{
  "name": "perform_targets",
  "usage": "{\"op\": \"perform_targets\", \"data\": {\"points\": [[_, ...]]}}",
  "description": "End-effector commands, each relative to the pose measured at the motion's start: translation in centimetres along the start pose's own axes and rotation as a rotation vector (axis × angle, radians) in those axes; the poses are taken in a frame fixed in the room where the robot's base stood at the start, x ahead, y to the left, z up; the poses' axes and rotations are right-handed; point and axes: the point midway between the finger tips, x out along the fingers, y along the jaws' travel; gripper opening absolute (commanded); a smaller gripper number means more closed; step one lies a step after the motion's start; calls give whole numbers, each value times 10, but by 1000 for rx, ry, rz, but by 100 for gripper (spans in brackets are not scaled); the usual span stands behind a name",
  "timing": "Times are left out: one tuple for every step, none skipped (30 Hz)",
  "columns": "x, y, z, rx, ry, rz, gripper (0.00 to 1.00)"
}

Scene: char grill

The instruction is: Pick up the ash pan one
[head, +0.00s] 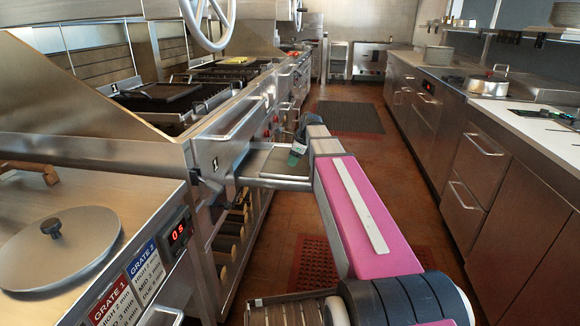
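The grill's front (222,150) has a small dark number plate (215,163) and a bar handle across it. Beside it, a shallow metal tray or open drawer (262,163) juts out to the right over the aisle. It looks like the ash pan, but I cannot read its number for sure. My pink arm reaches forward from the lower right, and its end is at the far right side of the tray. My gripper (298,146) shows there as a small dark and greenish shape. Its fingers are too small and partly hidden to show whether they are open or touching the tray.
A round metal lid (58,250) lies on the near left counter. Grill grates (170,98) and handwheels (208,22) stand beyond it. The right counter (530,130) holds a pot (488,85).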

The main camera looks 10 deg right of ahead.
Motion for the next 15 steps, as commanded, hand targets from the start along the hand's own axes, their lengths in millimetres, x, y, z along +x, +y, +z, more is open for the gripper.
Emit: {"op": "perform_targets", "data": {"points": [[8, 0, 0, -1, 1, 3, 17], [13, 0, 0, -1, 1, 3, 17], [18, 0, 0, -1, 1, 3, 17], [23, 0, 0, -1, 1, 2, 17], [27, 0, 0, -2, 1, 2, 17], [32, 0, -1, -2, 1, 2, 17], [36, 0, -1, -2, 2, 2, 17], [38, 0, -1, -2, 2, 2, 17], [40, 0, -1, -2, 1, 1, 17], [42, 0, -1, -2, 1, 0, 17], [43, 0, -1, -2, 1, 0, 17], [44, 0, 0, -3, 1, 0, 17], [46, 0, 0, -3, 1, 0, 17], [48, -1, 0, -3, 1, 0, 17], [52, -1, 0, -3, 1, 1, 17]]}}
